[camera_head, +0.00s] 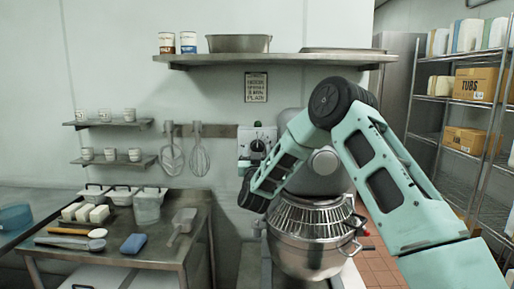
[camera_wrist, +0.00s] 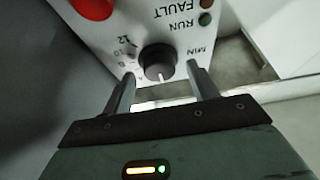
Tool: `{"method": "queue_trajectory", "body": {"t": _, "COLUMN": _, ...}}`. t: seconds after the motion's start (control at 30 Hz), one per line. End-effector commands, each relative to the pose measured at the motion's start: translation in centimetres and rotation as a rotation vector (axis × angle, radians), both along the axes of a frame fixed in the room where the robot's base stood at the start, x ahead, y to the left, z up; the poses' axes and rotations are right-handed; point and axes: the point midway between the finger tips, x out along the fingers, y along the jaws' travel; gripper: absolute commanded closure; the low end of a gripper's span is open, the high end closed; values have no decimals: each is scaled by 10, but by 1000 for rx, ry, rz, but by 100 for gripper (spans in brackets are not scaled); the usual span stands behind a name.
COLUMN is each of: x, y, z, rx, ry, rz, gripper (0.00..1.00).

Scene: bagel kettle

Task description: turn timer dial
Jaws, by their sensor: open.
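The timer dial (camera_wrist: 158,62) is a round black knob with a pale pointer mark, on a white control panel (camera_wrist: 120,30) printed with numbers and MIN. My gripper (camera_wrist: 160,74) is open, with one finger on each side of the dial in the wrist view. Gaps show between both fingers and the knob, and I cannot tell whether the tips reach past its face.
A red button (camera_wrist: 94,8) and RUN and FAULT lamps (camera_wrist: 205,18) share the panel. A mixer with a steel bowl (camera_head: 310,252) stands close to my arm. A worktable (camera_head: 188,245) with tubs is at left.

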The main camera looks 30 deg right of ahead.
Motion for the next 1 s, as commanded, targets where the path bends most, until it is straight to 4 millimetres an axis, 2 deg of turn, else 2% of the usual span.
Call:
{"method": "queue_trajectory", "body": {"t": 0.33, "x": 3, "y": -2, "z": 1, "rx": 0, "ry": 0, "rz": 0, "gripper": 41}}
{"method": "queue_trajectory", "body": {"t": 0.5, "x": 3, "y": -2, "z": 1, "rx": 0, "ry": 0, "rz": 0, "gripper": 86}}
{"method": "queue_trajectory", "body": {"t": 0.77, "x": 3, "y": -1, "z": 0, "rx": 12, "ry": -8, "rz": 0, "gripper": 85}}
{"method": "queue_trajectory", "body": {"t": 1.0, "x": 3, "y": -1, "z": -4, "rx": 88, "ry": -62, "rz": 0, "gripper": 85}}
